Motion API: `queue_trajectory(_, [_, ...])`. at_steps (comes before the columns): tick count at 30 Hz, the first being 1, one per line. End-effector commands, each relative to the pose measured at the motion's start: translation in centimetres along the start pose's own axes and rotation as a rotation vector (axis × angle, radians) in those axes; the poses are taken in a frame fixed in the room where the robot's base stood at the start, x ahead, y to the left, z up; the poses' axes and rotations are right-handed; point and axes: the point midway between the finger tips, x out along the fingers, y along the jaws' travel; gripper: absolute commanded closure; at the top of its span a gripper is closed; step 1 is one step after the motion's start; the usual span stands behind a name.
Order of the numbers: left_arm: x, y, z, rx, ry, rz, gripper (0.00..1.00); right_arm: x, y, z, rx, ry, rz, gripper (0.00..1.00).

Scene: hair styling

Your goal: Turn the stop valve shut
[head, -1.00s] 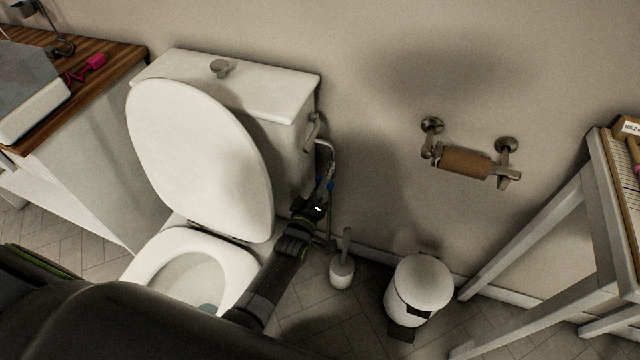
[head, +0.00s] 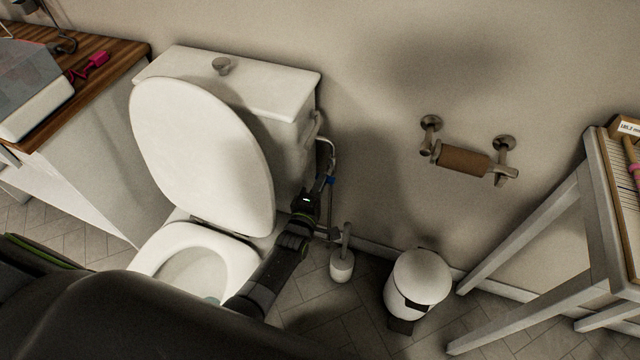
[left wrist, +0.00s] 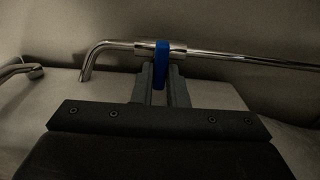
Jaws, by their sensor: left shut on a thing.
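The stop valve's blue handle (left wrist: 161,64) stands between the two fingertips of my left gripper (left wrist: 160,78) in the left wrist view, and the fingers are shut on it. The handle sits on a chrome pipe (left wrist: 225,54) that runs across the picture and bends down at the left. In the head view a small blue spot of the valve (head: 331,181) shows on the pipe beside the toilet tank, with my left gripper (head: 318,192) next to it. The fingertips are small and dark there. My right gripper is not in view.
The toilet (head: 200,150) with its lid raised stands left of my left forearm. A toilet brush (head: 342,265) and a white pedal bin (head: 420,278) stand on the floor to the right. A paper holder (head: 465,160) is on the wall. A grey-legged table (head: 530,235) is at the far right.

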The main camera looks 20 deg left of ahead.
Motion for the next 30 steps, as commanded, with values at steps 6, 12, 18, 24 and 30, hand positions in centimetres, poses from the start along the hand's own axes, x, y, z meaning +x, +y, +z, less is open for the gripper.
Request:
queue_trajectory(6, [-0.1,-0.1,0.0,-0.008,0.001,-0.003,1.0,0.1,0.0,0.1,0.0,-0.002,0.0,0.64])
queue_trajectory(12, [-0.1,-0.1,0.0,-0.008,0.001,-0.003,0.81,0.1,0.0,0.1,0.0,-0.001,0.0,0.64])
queue_trajectory(18, [0.0,-0.1,0.0,-0.006,0.001,-0.002,0.65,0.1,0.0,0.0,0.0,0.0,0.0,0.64])
queue_trajectory(24, [-0.1,0.0,0.0,-0.005,0.001,-0.001,0.65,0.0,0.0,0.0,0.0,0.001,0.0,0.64])
queue_trajectory(30, [-1.6,0.0,0.0,-0.006,0.002,-0.003,0.65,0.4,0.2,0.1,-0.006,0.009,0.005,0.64])
